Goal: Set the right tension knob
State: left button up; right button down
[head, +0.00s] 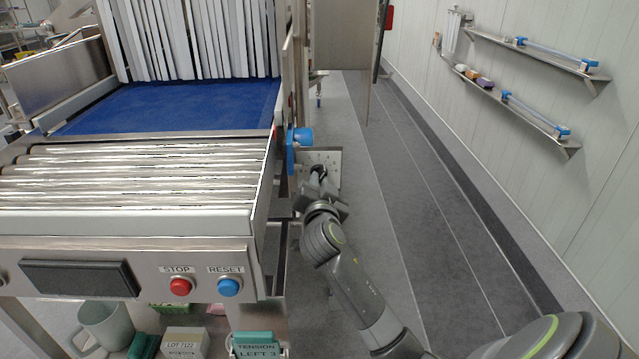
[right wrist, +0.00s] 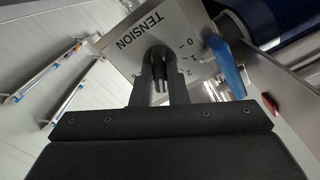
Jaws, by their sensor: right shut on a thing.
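The right tension knob (right wrist: 158,54) is black and sits on a metal plate (right wrist: 118,58) marked TENSION, with 0, 1 and 2 showing at the right of its scale. In the head view the plate (head: 332,157) is on the right side of the conveyor. My right gripper (right wrist: 158,84) is shut on the knob, one finger on each side. In the head view this gripper (head: 319,179) reaches the plate and mostly covers the knob. I cannot tell which number the knob points to. My left gripper is not in view.
A blue handle (head: 301,137) sticks out beside the plate; it also shows in the right wrist view (right wrist: 228,68). The steel roller conveyor (head: 130,180) fills the left, with a red STOP button (head: 180,287) and blue RESET button (head: 228,287). The floor to the right is clear.

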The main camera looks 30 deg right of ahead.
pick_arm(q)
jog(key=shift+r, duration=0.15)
pick_arm(e)
jog(key=shift+n, duration=0.3)
pick_arm(q)
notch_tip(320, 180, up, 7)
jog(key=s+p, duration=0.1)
jog(key=p, duration=0.7)
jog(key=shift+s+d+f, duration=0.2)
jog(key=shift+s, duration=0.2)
pick_arm(e)
jog(key=shift+n, duration=8.5)
jog(key=c, duration=1.4)
grip_release()
jog(key=shift+c, duration=0.2)
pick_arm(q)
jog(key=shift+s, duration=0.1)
